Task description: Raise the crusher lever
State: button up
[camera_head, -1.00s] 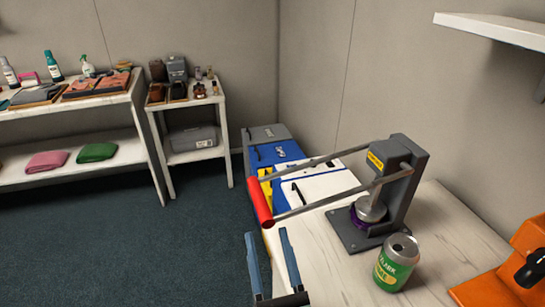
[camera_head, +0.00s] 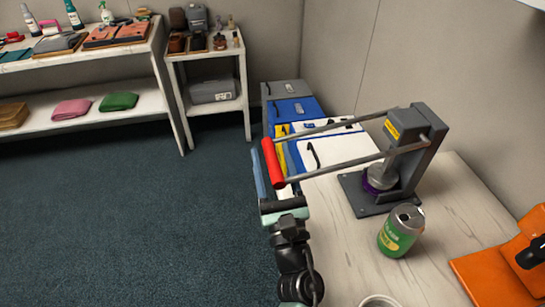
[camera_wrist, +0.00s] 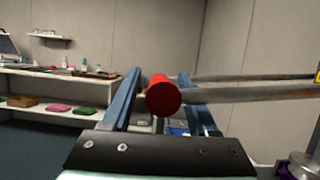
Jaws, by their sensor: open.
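The crusher (camera_head: 428,145) is a grey upright press with a yellow label, standing on the table at the right. Its lever has two grey rods (camera_head: 335,166) slanting slightly down to a red grip (camera_head: 272,163) beyond the table's edge. A purple piece lies under the press head. My gripper (camera_head: 268,160) is at the red grip, with one blue finger left of it and the other mostly hidden behind it. In the wrist view, the red grip (camera_wrist: 164,97) shows end-on between the two open fingers (camera_wrist: 160,80). I cannot tell whether they touch it.
A green can (camera_head: 400,232) stands on the table in front of the crusher. An orange device (camera_head: 500,270) is at the right. Coloured bins (camera_head: 295,108) stand behind the lever. Shelves line the left wall. The floor at the left is clear.

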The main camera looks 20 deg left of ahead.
grip_shut()
dwell(1.4)
